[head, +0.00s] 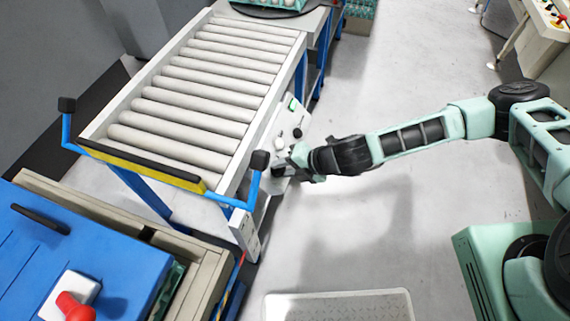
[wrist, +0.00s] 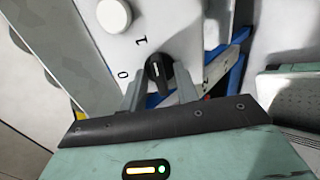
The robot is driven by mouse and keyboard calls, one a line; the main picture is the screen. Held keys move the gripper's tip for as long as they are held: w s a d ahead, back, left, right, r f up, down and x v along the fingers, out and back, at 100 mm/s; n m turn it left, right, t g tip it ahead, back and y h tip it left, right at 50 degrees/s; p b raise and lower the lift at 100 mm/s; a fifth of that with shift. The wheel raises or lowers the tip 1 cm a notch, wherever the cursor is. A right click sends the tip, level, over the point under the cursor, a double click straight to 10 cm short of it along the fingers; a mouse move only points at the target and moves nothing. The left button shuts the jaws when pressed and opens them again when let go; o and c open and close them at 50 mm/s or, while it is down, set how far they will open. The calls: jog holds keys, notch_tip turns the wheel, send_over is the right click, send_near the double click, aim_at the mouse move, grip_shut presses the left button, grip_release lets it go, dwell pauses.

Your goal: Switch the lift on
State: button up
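A light control panel (head: 283,122) is on the right side of the roller conveyor (head: 190,95). In the wrist view the panel carries a black rotary knob (wrist: 160,70) with a small white mark, and the labels "0" and "1" to its left. I cannot tell surely which label the knob points to. A round white button (wrist: 114,15) is above it. My gripper (head: 285,168) is at the lower part of the panel. In the wrist view its two fingers (wrist: 158,88) are apart, one on each side of the knob; contact is not clear.
A blue-topped machine (head: 30,255) with a red knob stands at the lower left. A blue and yellow bar (head: 140,166) crosses the conveyor's near end. A pale tray-like box (head: 340,306) is on the floor at the bottom. The floor right of the conveyor is mostly clear.

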jog(key=p+v, duration=0.6)
jog(key=v, duration=0.2)
jog(key=shift+d+r+p, duration=0.15)
jog(key=shift+p, duration=0.25)
jog(key=shift+s, duration=0.1)
